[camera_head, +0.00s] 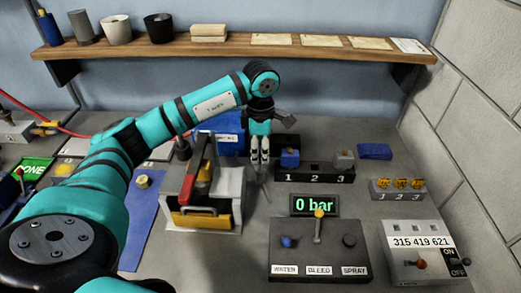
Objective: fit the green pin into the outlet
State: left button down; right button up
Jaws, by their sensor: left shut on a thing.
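My left gripper (260,161) hangs pointing down over the bench, between the metal box and the black 1-2-3 block. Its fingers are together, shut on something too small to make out. A thin grey shape shows just under the fingertips; I cannot tell if it is held or lies behind. No green pin can be clearly picked out. I cannot tell which part is the outlet. The black 1-2-3 block (314,175) stands just right of the fingers, with a blue piece (290,158) and a grey piece (343,160) on it. My right gripper is not in view.
A metal box (215,215) with a red-and-yellow part stands left of the gripper. In front are a "0 bar" display (314,205), a lever panel (320,259) and a switch box (418,255). A shelf (235,44) with cups spans the back wall.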

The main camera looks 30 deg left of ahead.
pick_arm(q)
jog(key=shift+f+b, duration=1.05)
jog(key=shift+f, duration=0.3)
dwell(0.6)
jog(key=c, duration=0.6)
grip_release()
jog(key=shift+r, duration=0.15)
jog(key=shift+r+p, duration=2.15)
jog(key=shift+r, duration=1.25)
